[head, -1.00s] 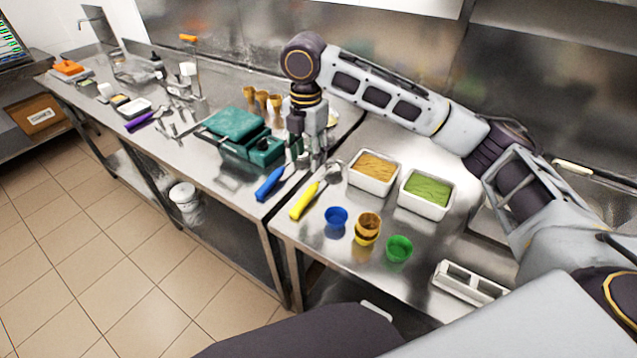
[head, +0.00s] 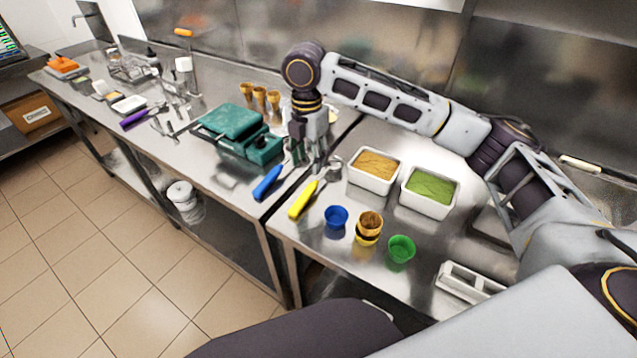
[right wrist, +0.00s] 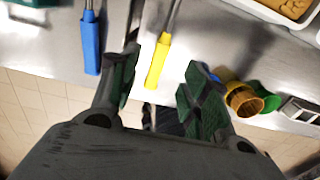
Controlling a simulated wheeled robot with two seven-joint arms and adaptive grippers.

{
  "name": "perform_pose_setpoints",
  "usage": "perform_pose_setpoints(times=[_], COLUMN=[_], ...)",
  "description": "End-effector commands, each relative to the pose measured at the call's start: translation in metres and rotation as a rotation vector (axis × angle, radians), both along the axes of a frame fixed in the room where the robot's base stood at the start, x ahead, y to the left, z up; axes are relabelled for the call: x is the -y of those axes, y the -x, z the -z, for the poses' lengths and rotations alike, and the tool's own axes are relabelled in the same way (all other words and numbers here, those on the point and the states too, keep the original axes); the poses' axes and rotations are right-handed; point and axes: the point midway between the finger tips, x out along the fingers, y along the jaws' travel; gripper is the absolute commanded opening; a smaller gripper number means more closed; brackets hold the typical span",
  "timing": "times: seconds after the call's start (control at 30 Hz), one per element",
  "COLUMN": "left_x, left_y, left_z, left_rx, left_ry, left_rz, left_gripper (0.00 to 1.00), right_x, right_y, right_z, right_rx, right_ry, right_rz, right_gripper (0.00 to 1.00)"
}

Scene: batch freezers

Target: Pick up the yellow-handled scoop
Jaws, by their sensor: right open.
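The yellow-handled scoop (head: 304,200) lies on the steel counter, its handle toward the front edge and its metal end toward the back. In the right wrist view its yellow handle (right wrist: 158,62) shows between and beyond my open fingers. My right gripper (head: 308,160) points down above the metal end of the scoop, with nothing between its fingers. In the right wrist view the open gripper (right wrist: 155,90) has green-padded fingers on both sides of the handle's line. Whether a finger touches the scoop cannot be told. My left gripper is out of view.
A blue-handled scoop (head: 267,183) lies close to the left. A green box-shaped device (head: 232,122) stands behind it. White tubs (head: 372,182) and blue, yellow and green cups (head: 401,249) stand to the right. A gap between tables runs near the scoops.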

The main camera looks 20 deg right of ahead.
Motion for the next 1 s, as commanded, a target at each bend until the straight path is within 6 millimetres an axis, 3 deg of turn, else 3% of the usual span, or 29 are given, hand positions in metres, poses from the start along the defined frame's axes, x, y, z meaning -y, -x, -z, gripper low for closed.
perform_pose_setpoints(times=[0.4,0.67,1.0], left_x=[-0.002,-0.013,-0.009], left_y=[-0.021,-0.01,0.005], left_z=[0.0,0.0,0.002], left_rx=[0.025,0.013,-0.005], left_ry=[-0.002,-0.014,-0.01], left_rz=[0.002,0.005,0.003], left_gripper=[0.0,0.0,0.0], right_x=[0.0,0.0,0.0], right_y=[0.0,0.0,0.001], right_z=[0.051,0.057,0.062], right_rx=[-0.001,0.001,-0.001], right_ry=[0.001,-0.001,0.001], right_rz=[0.001,0.001,0.001], right_gripper=[0.46,0.46,0.46])
